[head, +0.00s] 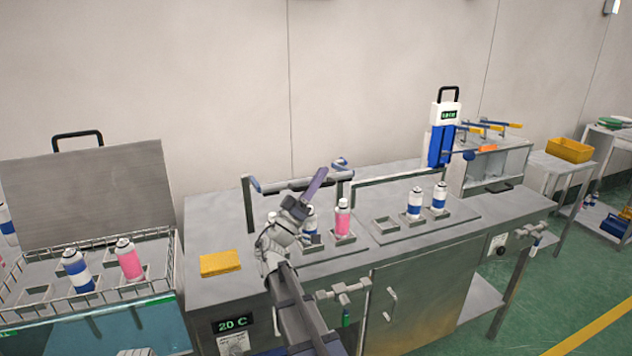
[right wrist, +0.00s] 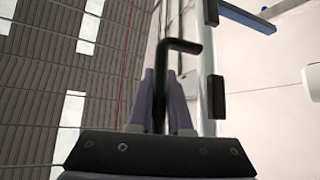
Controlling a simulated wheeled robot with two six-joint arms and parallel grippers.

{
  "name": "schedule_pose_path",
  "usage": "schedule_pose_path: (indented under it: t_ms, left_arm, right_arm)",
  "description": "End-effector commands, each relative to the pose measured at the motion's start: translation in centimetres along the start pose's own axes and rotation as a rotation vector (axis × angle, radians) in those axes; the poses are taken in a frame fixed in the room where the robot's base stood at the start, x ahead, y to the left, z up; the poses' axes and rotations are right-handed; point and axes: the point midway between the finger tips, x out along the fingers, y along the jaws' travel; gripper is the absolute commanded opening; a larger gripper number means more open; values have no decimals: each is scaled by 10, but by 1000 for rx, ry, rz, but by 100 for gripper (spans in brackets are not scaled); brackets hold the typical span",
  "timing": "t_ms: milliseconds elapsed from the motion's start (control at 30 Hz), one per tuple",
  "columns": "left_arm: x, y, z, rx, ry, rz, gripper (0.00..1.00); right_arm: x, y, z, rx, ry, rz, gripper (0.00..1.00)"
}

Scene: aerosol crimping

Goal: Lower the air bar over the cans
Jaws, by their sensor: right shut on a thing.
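The air bar (head: 278,186) is a grey horizontal bar with blue ends on the left part of the bench, held raised behind the cans. A pink can (head: 342,222) stands upright in a square holder there. A blue-and-white can (head: 310,226) beside it is partly hidden by my right gripper. My right gripper (head: 318,180) reaches up to the bar. In the right wrist view its two purple fingers are shut on a black bent handle (right wrist: 180,46), with a grey upright bar (right wrist: 210,105) just to the right.
Two blue-and-white cans (head: 415,205) stand in holders on the right plate, near an empty holder (head: 384,224). A yellow sponge (head: 220,263) lies at the bench's left. An open tank (head: 150,338) with a wire basket of cans stands further left. A blue-and-white gauge (head: 441,145) rises behind.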

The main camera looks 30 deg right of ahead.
Motion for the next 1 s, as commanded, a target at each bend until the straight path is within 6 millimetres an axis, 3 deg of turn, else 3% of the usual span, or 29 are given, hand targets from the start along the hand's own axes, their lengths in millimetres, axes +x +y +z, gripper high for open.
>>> schedule_pose_path:
  t_ms: [33, 100, 400, 1000]
  left_arm:
    - [12, 1, -1, 0, 0, 0, 50]
    - [19, 2, -1, 0, 0, 0, 50]
    - [38, 4, -2, 0, 0, 0, 50]
    - [42, 4, -2, 0, 0, 0, 50]
  right_arm:
    - [-9, -3, 8, 3, 2, 2, 0]
    - [-14, -4, 13, 3, 1, 1, 0]
    - [-27, -8, 27, 1, 0, 2, 0]
    - [-31, -6, 32, 1, -4, 4, 0]
